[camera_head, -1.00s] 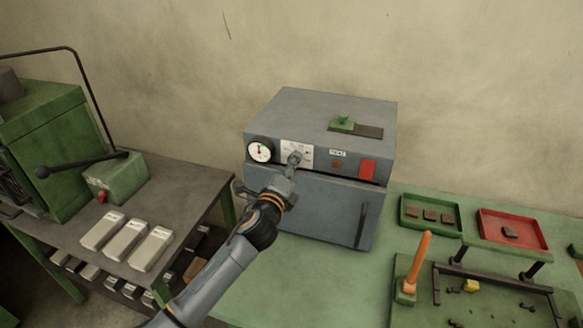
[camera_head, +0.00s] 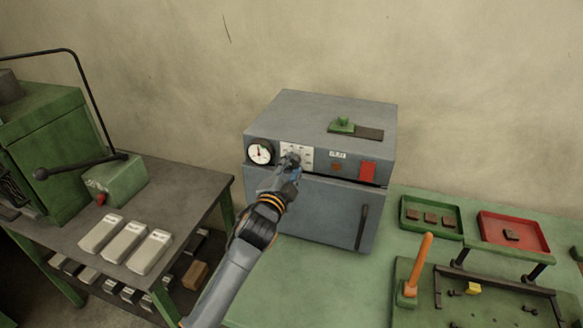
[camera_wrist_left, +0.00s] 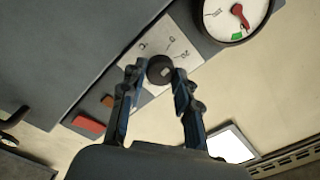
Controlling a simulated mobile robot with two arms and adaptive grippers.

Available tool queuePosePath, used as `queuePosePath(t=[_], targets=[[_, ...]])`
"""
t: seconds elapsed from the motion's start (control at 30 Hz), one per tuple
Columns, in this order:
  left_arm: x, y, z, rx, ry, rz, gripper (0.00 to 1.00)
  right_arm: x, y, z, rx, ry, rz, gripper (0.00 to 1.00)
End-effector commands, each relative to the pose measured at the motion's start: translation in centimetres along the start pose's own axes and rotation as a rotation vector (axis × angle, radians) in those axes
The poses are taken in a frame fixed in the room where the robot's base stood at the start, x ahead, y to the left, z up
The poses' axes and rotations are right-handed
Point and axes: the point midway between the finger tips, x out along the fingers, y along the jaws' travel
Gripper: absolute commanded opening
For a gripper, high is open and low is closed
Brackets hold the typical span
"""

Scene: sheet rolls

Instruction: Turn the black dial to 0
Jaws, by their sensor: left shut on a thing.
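The black dial (camera_wrist_left: 160,69) sits on a white scale plate (camera_wrist_left: 158,45) on the front of the grey oven (camera_head: 325,112). My left gripper (camera_wrist_left: 157,80) is shut on the dial, one finger on each side of it. It shows in the head view (camera_head: 291,164) in front of the plate (camera_head: 303,152), where it hides most of the dial. Marks around the dial are visible in the wrist view, but I cannot tell clearly which one it points to. My right gripper is not in view.
A round gauge (camera_head: 260,151) with a red needle is left of the plate. A red panel (camera_head: 367,171) and the oven door handle (camera_head: 362,226) are to the right. Green (camera_head: 431,204) and red (camera_head: 513,234) trays and an orange-handled tool (camera_head: 418,264) are on the green bench.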

Motion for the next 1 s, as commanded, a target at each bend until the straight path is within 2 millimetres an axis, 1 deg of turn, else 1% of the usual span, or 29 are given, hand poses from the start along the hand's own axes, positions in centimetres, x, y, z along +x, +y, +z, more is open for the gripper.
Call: queuePosePath(t=[0.2,0.4,0.63,1.0], targets=[[0.0,-0.02,0.03,-0.167,-0.001,0.0,0.0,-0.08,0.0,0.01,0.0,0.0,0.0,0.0],[0.0,0.0,0.06,-0.273,-0.002,0.001,0.0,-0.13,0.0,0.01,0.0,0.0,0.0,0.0],[-0.01,0.04,0.09,-0.335,-0.002,0.001,0.0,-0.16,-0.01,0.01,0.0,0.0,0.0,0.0],[-0.01,0.07,0.12,-0.351,-0.003,0.002,0.0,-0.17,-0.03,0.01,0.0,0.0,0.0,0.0]])
